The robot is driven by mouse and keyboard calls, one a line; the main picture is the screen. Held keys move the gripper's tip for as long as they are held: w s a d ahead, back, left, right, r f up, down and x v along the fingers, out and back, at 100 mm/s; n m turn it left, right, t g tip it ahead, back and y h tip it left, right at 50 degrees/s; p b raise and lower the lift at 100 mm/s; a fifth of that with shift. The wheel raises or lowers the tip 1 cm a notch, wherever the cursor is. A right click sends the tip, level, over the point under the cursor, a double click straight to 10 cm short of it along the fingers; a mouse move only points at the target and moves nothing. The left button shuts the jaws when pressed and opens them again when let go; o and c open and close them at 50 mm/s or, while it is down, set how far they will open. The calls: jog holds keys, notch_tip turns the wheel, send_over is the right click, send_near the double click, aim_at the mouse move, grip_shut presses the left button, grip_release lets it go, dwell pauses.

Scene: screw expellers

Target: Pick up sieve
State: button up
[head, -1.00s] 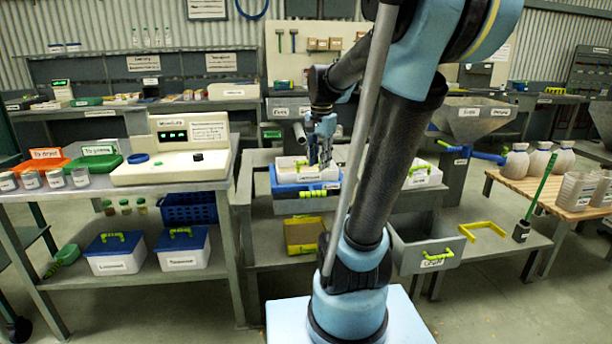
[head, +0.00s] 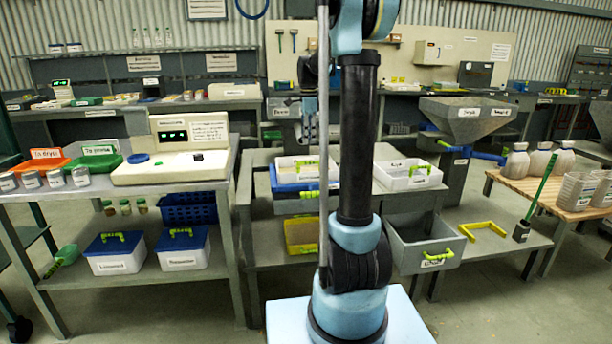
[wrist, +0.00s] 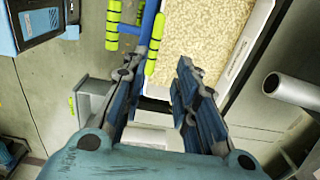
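No label readable as "sieve" shows, so I cannot be sure which thing it is. A white tray on a blue tray (head: 284,181) with yellow-green handles stands on the middle bench, partly behind my arm. In the wrist view, a white-rimmed tray of pale grain (wrist: 207,38) lies beyond my fingers, with a blue edge and yellow-green handles (wrist: 154,45) along its left. My gripper (wrist: 166,62) is open, with nothing between its fingers. In the head view it hangs above the bench, partly hidden by my arm.
A white tray (head: 410,187) stands right of my arm on the same bench. A grey drawer-like bin (head: 425,257) and a yellow frame (head: 483,230) are below. A hopper (head: 468,127) stands behind right. A bench with a scale (head: 172,178) is at left.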

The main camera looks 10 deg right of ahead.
send_over(309, 175)
jog(key=w, duration=0.1)
notch_tip(309, 175, down, 11)
jog(key=shift+r, duration=0.2)
jog(key=shift+s+d+f, duration=0.1)
jog(key=shift+s+f, duration=0.05)
jog(key=shift+f, duration=1.35)
jog(key=shift+s+f, duration=0.15)
jog(key=shift+f, duration=1.3)
grip_shut()
